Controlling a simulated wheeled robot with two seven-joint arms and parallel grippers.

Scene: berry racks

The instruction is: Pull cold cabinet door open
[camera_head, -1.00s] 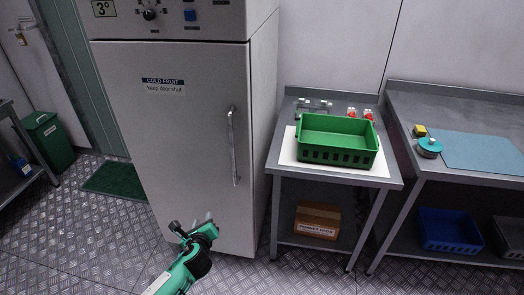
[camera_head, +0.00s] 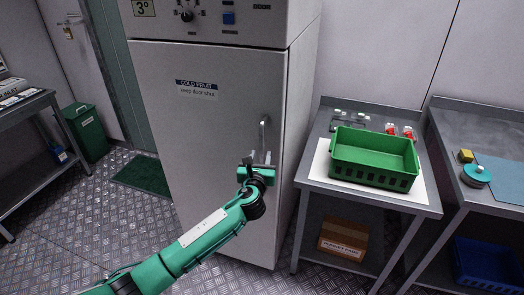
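The cold cabinet door (camera_head: 205,130) is a tall grey panel labelled COLD FRUIT, and it is closed flush with its cabinet. Its upright metal bar handle (camera_head: 263,132) is near the door's right edge. My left gripper (camera_head: 258,159) is at the lower part of the handle. Its two fingers stand apart, one to each side of the handle line as seen from here. The lower end of the handle is hidden by the gripper, and I cannot tell whether they touch. My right gripper is out of view.
A steel table (camera_head: 312,172) with a green crate (camera_head: 375,178) stands close to the cabinet's right. A cardboard box (camera_head: 343,240) is on its lower shelf. A green floor mat (camera_head: 147,174) and green bin (camera_head: 86,133) are at left. The floor before the door is mostly clear.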

